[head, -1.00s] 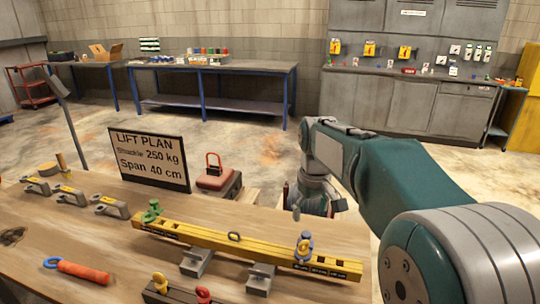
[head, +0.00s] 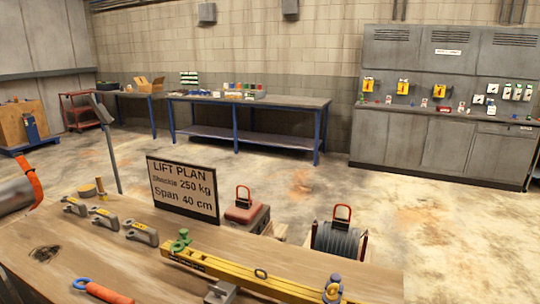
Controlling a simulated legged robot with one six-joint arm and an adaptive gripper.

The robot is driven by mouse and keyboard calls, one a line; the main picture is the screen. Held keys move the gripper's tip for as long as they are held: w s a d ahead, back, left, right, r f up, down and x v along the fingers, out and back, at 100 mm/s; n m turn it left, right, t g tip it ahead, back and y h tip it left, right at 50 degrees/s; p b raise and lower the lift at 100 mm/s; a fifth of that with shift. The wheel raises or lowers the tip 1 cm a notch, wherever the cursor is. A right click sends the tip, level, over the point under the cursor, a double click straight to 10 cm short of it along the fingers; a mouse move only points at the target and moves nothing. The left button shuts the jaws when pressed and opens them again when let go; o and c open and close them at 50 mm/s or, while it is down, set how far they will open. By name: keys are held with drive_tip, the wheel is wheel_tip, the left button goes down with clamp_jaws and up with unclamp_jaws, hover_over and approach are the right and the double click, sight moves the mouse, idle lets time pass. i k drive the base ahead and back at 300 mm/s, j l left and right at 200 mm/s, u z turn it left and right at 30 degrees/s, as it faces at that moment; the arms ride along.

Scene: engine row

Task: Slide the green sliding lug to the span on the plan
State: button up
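The green sliding lug (head: 181,241) sits near the left end of the yellow spreader beam (head: 235,271) on the wooden bench. The beam's right end is out of frame. The plan sign (head: 183,188) stands behind the beam and reads "LIFT PLAN, Shackle 250 kg, Span 40 cm". The beam's scale marks are too small to read. My gripper is not in view.
Several grey shackle-like clamps (head: 106,218) lie left of the sign. An orange-handled tool (head: 107,292) lies at the front. A red box with a handle (head: 246,213) and a dark spool (head: 337,239) stand behind the bench. The bench (head: 140,262) has bare room left of the beam.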

sight(183, 241)
drive_tip(key=k+j, duration=0.1)
drive_tip(key=j, duration=0.25)
drive_tip(key=k+j+z, duration=0.1)
drive_tip(key=j, duration=0.25)
drive_tip(key=k+j, duration=0.1)
drive_tip(key=j, duration=0.2)
drive_tip(key=k+j, duration=0.15)
drive_tip(key=j, duration=0.2)
drive_tip(key=i+j, duration=0.2)
drive_tip(key=j, duration=0.15)
drive_tip(key=i+j+z, duration=0.1)
drive_tip(key=j, duration=0.2)
drive_tip(key=i+j+z, duration=0.1)
drive_tip(key=i+j, duration=0.4)
drive_tip(key=i+j+z, duration=0.1)
drive_tip(key=i+j, duration=0.15)
drive_tip(key=j, duration=0.2)
